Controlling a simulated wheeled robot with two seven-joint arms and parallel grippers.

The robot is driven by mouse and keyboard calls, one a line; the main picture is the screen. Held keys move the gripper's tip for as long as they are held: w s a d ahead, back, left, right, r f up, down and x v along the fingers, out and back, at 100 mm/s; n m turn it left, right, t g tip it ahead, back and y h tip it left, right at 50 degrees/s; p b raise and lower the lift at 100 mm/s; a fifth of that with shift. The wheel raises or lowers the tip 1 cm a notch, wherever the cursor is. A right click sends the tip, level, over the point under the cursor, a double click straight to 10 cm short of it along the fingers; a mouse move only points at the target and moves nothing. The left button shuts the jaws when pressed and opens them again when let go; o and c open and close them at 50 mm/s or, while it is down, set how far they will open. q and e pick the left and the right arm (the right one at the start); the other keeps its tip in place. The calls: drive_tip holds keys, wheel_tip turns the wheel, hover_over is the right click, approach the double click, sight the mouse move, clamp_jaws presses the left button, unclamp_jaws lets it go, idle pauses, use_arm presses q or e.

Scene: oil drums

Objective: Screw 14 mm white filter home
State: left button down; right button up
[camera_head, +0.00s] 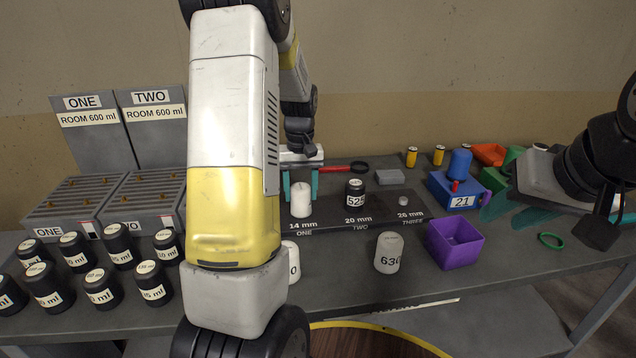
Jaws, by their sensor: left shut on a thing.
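The white filter (301,203) stands upright at the position marked 14 mm ONE on the dark station plate (330,216). My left gripper (300,187) reaches down from behind my arm, its teal fingers on both sides of the filter's upper part, shut on it. Whether the filter's base is fully seated cannot be seen. A black canister marked 525 (355,192) stands at 20 mm TWO. A short grey stub (403,201) shows at 26 mm THREE. My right gripper (555,214) is at the right, its teal fingers spread apart and empty.
A white canister marked 630 (389,253) and a purple bin (454,243) stand in front. Another white canister (293,262) is partly hidden by my arm. Several black canisters (103,290) stand left, before grey racks (65,209). A blue box (456,192) is right.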

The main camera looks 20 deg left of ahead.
use_arm(q)
drive_tip(key=m, duration=0.4)
drive_tip(key=shift+m, duration=0.4)
drive_tip(key=m, duration=0.5)
drive_tip(key=shift+m, duration=0.3)
drive_tip(key=shift+m, duration=0.3)
drive_tip(key=m, duration=0.5)
drive_tip(key=shift+m, duration=0.3)
